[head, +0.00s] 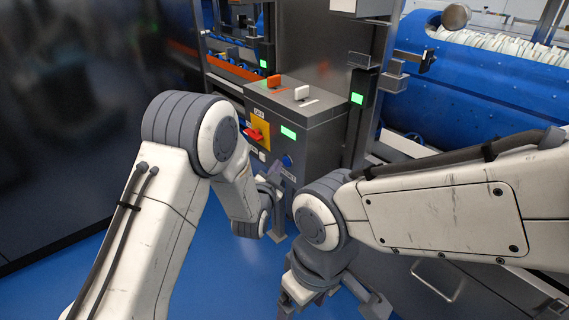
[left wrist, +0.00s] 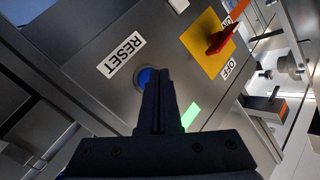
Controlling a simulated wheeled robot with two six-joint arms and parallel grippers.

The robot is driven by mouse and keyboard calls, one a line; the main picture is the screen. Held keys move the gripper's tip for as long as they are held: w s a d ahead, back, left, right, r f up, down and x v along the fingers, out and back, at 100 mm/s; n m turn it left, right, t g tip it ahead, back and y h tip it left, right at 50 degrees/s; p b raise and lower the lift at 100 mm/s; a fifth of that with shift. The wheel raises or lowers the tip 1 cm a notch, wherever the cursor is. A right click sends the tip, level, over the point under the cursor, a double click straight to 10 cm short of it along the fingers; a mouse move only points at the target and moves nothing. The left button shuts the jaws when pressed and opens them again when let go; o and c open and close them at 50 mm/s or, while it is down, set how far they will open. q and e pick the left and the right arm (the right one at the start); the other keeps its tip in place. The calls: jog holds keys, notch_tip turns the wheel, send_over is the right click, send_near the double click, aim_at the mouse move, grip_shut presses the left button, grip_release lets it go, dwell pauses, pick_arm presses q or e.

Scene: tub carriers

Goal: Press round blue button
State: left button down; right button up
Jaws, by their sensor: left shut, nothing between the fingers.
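The round blue button (head: 287,160) sits on the front of a grey control box, low and right of the red switch. In the left wrist view the blue button (left wrist: 143,78) is beside the RESET label and partly hidden behind my fingers. My left gripper (head: 274,170) is shut and empty, its fingertips pointing at the box close to the button. In the left wrist view the shut fingers (left wrist: 159,78) overlap the button's edge; I cannot tell whether they touch it. My right gripper (head: 333,302) is open and empty, low in front of the cabinet.
A red rotary switch (head: 256,134) on a yellow plate and a green display (head: 288,133) are on the same box (head: 318,135). A blue tub carrier (head: 470,85) is at the right. Blue floor (head: 190,280) is clear at lower left.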

pick_arm(q)
jog(key=s+a, duration=0.1)
jog(key=a, duration=0.1)
jog(key=s+a, duration=0.2)
jog(key=shift+s+a+b, duration=0.2)
jog(key=shift+a+b, duration=0.15)
jog(key=shift+a, duration=0.05)
dwell(0.4)
jog(key=s+d+n+g, duration=0.1)
jog(key=s+d+g, duration=0.1)
jog(key=s+g, duration=0.35)
jog(key=s+d+n+g, duration=0.1)
jog(key=s+d+g, duration=0.2)
jog(key=s, duration=0.6)
jog(key=s+a+r+n+g+y, duration=0.15)
jog(key=s+a+g, duration=0.25)
jog(key=s, duration=0.8)
jog(key=s+a+r+g+y, duration=0.3)
jog(key=s+a+g, duration=0.1)
jog(key=s, duration=0.7)
notch_tip(320, 180, up, 23)
jog(key=p, duration=2.4)
jog(key=shift+d+f, duration=0.15)
